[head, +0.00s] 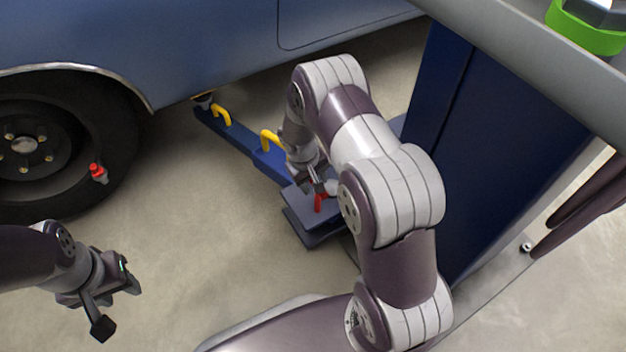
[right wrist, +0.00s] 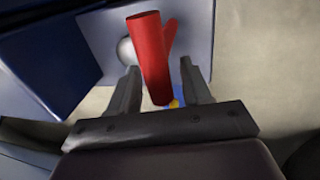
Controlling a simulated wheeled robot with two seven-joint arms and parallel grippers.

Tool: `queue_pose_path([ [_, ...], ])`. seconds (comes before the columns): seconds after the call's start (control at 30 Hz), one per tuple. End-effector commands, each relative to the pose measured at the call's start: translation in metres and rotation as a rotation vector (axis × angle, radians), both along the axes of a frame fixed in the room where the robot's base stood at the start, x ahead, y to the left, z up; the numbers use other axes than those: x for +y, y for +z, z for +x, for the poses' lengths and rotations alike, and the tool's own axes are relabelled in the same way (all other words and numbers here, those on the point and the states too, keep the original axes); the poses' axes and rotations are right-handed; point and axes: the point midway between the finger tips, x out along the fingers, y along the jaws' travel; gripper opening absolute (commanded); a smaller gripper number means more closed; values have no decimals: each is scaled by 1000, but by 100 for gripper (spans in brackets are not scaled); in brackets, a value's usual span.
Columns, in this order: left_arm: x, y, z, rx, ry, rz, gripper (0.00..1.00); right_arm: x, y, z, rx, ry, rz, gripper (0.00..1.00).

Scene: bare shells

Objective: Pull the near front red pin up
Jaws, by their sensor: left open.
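The red pin (head: 319,203) stands at the near end of the blue lift arm (head: 240,137), on a dark blue plate (head: 301,216). In the right wrist view the red pin (right wrist: 149,55) shows large, with a second red part behind it in a V shape. My right gripper (head: 318,184) is at the pin, partly hidden by its own arm in the head view. Its fingers (right wrist: 160,92) are apart, with the pin appearing between them and gaps on both sides. My left gripper (head: 118,305) is open and empty, low at the left, well away from the pin.
A blue car (head: 210,40) with a wheel (head: 60,140) fills the upper left. A small red and grey part (head: 98,173) shows against the tyre. A dark blue post (head: 480,150) stands right of my right arm. Yellow handles (head: 221,115) rise from the lift arm. Floor is clear at centre left.

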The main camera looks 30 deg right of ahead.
Motion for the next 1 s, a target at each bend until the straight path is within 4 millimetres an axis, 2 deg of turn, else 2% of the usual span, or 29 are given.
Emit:
queue_pose_path([
  [0.13, 0, 14, 0, 0, 0, 0, 43, 3, 19, 0, -2, 1, 0, 48],
  [0.3, 0, 48, 0, 0, 0, 0, 43, 11, 68, 0, -2, 0, 0, 48],
  [0.5, 0, 73, 0, 0, 0, 0, 43, 21, 111, -1, -1, 0, 0, 48],
  [0.67, 0, 79, 0, 0, 0, 0, 43, 24, 124, -2, 1, 0, 0, 48],
  [1.0, 0, 77, 0, 0, 0, 0, 43, 25, 124, -2, 1, 0, 0, 48],
])
